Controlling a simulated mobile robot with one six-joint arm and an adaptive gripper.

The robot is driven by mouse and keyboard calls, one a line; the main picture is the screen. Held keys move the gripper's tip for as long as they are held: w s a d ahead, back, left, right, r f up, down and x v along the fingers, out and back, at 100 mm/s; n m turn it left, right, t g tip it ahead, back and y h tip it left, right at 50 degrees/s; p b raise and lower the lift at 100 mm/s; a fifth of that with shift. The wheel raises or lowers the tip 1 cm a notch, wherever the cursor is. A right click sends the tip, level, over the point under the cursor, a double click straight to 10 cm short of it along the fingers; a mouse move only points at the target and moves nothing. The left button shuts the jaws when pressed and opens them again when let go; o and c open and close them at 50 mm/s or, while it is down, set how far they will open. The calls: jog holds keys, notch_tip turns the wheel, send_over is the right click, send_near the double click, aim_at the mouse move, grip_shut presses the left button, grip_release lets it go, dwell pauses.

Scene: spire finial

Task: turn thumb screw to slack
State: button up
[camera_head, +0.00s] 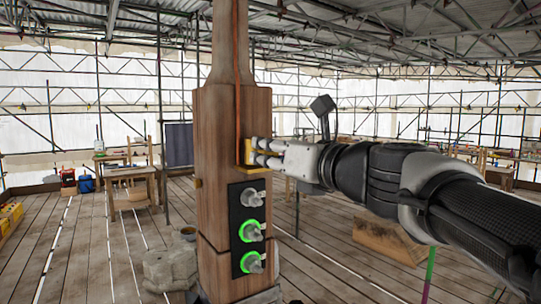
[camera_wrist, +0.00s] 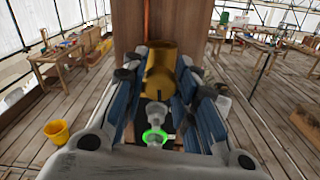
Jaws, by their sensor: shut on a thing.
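A tall wooden post (camera_head: 218,130) stands in front of me, with an orange strip (camera_head: 237,75) running down its face. A brass fitting (camera_head: 244,150) sits on the post at the strip's lower end. My gripper (camera_head: 263,153) reaches in from the right and is shut at this fitting. In the wrist view the fingers close on a brass cylinder (camera_wrist: 160,68), which looks like the thumb screw. Its far end and its thread are hidden, and its turn angle cannot be told.
Below the gripper, a black panel (camera_head: 237,216) carries three grey knobs; the lower two have green rings (camera_head: 253,262). A pale stone block (camera_head: 168,268) is at the post's foot. Workbenches (camera_head: 130,172) stand behind on the plank floor. A yellow bucket (camera_wrist: 57,132) is at left.

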jog(key=n+b, duration=0.2)
jog(key=n, duration=0.2)
jog(key=shift+f, duration=0.1)
jog(key=n+b, duration=0.3)
jog(key=n, duration=0.1)
jog(key=shift+a+n, duration=0.1)
jog(key=shift+n, duration=0.2)
jog(key=n+b, duration=0.3)
jog(key=n, duration=0.1)
jog(key=shift+s+n, duration=0.1)
jog(key=shift+n, duration=0.2)
jog(key=n+b, duration=0.2)
jog(key=n, duration=0.2)
jog(key=shift+f+b, duration=0.1)
jog(key=shift+b, duration=0.3)
jog(key=n+b, duration=0.2)
jog(key=n, duration=0.3)
jog(key=shift+b, duration=0.3)
jog(key=n+b, duration=0.2)
jog(key=n, duration=0.2)
jog(key=shift+f+n, duration=0.15)
jog(key=shift+n, duration=0.15)
jog(key=n+b, duration=0.2)
jog(key=n, duration=0.2)
jog(key=shift+n+b, duration=0.5)
jog(key=shift+n, duration=1.6)
